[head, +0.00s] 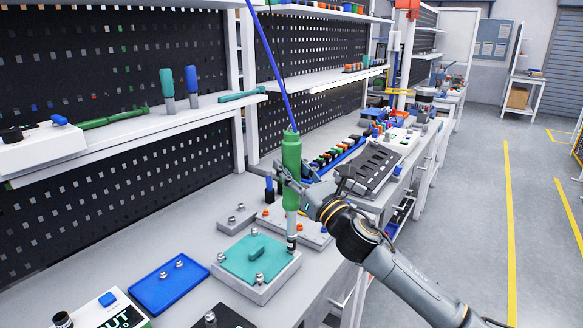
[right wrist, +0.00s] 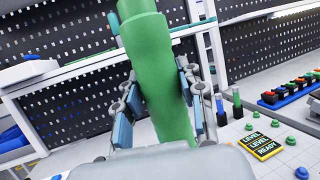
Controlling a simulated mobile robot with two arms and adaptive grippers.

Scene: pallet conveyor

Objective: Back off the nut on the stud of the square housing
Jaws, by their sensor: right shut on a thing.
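My right gripper (head: 288,178) is shut on a green power driver (head: 291,155), which hangs upright from a blue cable. In the right wrist view the pads of the gripper (right wrist: 160,98) press on both sides of the green body (right wrist: 150,55). The square housing (head: 262,293) has a grey base and a teal top with a raised rib, and sits on the bench below. Studs with nuts stand near its corners. The driver's dark socket (head: 291,243) is at the right corner stud and covers it; whether it is seated on the nut I cannot tell. My left gripper is out of view.
A blue plate (head: 160,295) with two studs lies left of the housing. A grey plate (head: 315,236) with orange caps lies behind it, and a tilted black rack (head: 370,168) stands beyond my gripper. A shelf (head: 160,122) with screwdrivers runs above the bench.

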